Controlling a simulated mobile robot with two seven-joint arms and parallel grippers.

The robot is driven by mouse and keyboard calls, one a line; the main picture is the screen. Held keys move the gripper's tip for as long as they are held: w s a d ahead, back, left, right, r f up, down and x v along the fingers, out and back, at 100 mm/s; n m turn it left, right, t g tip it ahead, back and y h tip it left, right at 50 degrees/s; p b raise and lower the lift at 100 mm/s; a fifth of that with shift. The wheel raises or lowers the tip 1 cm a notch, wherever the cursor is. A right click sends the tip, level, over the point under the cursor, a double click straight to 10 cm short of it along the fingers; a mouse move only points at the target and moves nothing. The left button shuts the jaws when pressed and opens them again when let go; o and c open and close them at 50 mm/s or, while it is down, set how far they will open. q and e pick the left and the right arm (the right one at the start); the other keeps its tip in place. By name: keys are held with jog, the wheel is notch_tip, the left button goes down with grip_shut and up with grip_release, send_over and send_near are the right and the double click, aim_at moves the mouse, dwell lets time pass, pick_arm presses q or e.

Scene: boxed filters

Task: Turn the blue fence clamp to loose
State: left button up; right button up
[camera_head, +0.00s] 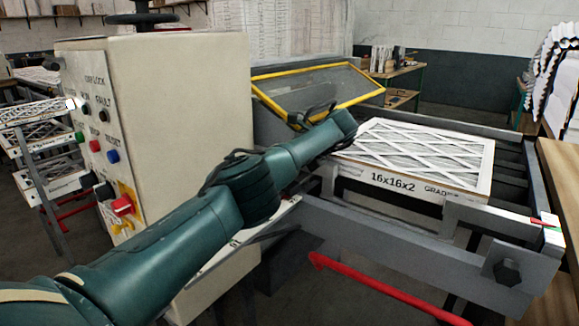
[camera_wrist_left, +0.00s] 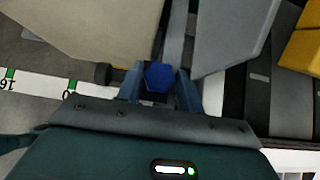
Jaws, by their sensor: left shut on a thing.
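The blue fence clamp (camera_wrist_left: 159,77) is a blue six-sided knob in the left wrist view. My left gripper (camera_wrist_left: 160,84) is shut on it, with one finger on each side of the knob. In the head view my left arm reaches from the lower left across the machine, and its far end is beside the boxed filter (camera_head: 425,150). The clamp and my fingertips are hidden behind the arm there. My right gripper is in neither view.
A control cabinet (camera_head: 180,110) with coloured buttons stands left of the arm. A yellow-framed guard (camera_head: 320,83) is behind the arm. A grey rail (camera_head: 400,235) and a red bar (camera_head: 385,288) run along the front. A white scale (camera_wrist_left: 40,85) lies left of the clamp.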

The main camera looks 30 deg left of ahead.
pick_arm(q)
jog(key=shift+f, duration=0.1)
dwell(0.6)
jog(key=o, duration=0.7)
jog(key=shift+o, duration=1.4)
jog(key=shift+m+t+b, duration=0.3)
